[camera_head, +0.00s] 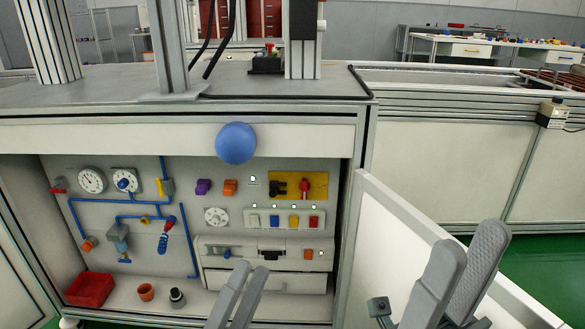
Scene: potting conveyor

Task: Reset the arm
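My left gripper (252,265) comes in at the bottom centre, its fingers pointing up in front of the open cabinet (364,150). Its two grey fingers lie close side by side with nothing visible between them. My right gripper (472,236) is at the lower right, in front of the white open door panel (395,235).
A blue ball (236,143) shows at the cabinet's top front edge. Inside are gauges (92,180), blue pipes (192,240), switches, a drawer unit (265,281), a red bin (90,289) and a small orange pot (146,291). A conveyor frame (460,112) stands behind at right.

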